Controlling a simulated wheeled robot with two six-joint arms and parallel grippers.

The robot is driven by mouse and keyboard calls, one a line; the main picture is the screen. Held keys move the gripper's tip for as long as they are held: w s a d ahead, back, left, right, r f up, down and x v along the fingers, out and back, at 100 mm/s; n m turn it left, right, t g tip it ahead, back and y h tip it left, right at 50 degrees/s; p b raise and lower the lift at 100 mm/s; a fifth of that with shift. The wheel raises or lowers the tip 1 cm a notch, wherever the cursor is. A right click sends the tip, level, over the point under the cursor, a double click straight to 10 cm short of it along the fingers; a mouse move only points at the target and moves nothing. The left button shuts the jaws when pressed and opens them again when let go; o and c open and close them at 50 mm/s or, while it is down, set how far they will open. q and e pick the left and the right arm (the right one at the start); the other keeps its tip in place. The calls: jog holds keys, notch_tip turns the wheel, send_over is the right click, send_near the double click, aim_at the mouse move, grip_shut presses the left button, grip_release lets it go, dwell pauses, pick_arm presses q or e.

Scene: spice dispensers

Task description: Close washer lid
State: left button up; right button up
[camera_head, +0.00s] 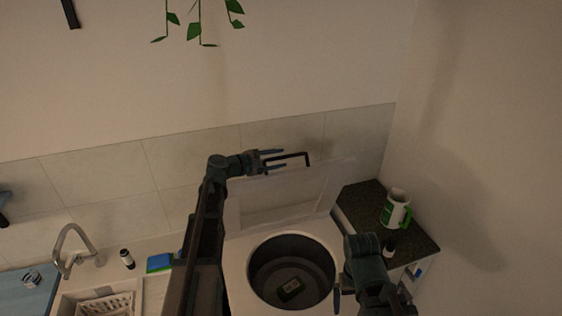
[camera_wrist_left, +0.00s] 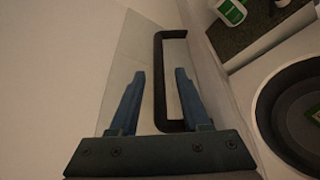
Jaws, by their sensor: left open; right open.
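The washer (camera_head: 237,262) is a white top-loader with a round dark drum opening (camera_head: 290,268). Its pale lid (camera_head: 285,195) stands raised behind the drum, close to the tiled wall. A black bracket handle (camera_head: 307,156) is on the lid's upper edge. My left gripper (camera_head: 282,158) is open at this handle. In the left wrist view, the handle's long bar (camera_wrist_left: 159,85) lies between my two open fingers (camera_wrist_left: 160,75); I see no firm grip on it. My right gripper (camera_head: 340,298) is open, low beside the drum's right edge, partly hidden by its own wrist.
A dark counter (camera_head: 419,245) right of the washer holds a white and green jug (camera_head: 395,208) and a small dark bottle (camera_head: 388,246). A sink with a faucet (camera_head: 65,250) and white basket (camera_head: 108,305) is at left. A small dark item (camera_head: 291,288) lies inside the drum.

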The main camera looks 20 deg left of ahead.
pick_arm(q)
jog(key=shift+x, duration=0.75)
jog(key=shift+s, duration=0.1)
grip_shut()
dwell(0.9)
